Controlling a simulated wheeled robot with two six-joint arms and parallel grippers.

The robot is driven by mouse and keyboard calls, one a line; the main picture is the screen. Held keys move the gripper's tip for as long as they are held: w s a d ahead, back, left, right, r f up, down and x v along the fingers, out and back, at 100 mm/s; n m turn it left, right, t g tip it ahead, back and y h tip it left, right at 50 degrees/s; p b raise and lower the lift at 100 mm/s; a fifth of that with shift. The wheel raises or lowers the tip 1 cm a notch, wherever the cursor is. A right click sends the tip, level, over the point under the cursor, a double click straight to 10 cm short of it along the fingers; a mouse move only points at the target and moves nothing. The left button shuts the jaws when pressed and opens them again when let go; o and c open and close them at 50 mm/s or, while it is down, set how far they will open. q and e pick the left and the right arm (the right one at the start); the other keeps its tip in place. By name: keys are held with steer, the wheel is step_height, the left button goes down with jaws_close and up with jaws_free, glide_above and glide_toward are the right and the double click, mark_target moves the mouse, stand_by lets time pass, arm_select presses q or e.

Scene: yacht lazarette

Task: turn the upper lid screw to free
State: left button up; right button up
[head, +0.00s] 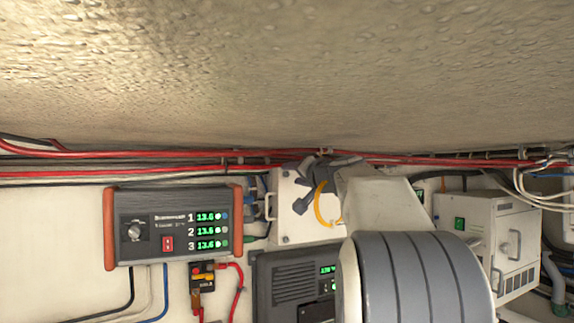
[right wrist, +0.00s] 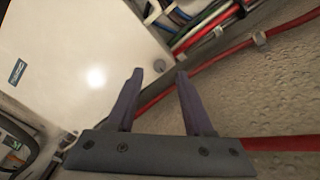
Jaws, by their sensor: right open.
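The white box with its lid (head: 287,222) is on the back wall, partly hidden by my right arm; its lid also fills the upper left of the right wrist view (right wrist: 85,50). In the head view my right gripper (head: 304,186) is in front of the lid's upper part. My left gripper is not in view.
Red cables (head: 140,153) run along the wall just above the box. A black-and-orange meter unit (head: 148,250) hangs to the left, a dark ventilated unit (head: 290,285) below, and a white cabinet with a handle (head: 475,225) to the right. The rough ceiling is close overhead.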

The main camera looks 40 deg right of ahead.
mark_target(286, 174)
steer(key=shift+p+x, duration=0.45)
steer(key=shift+x, duration=0.8)
jaws_close()
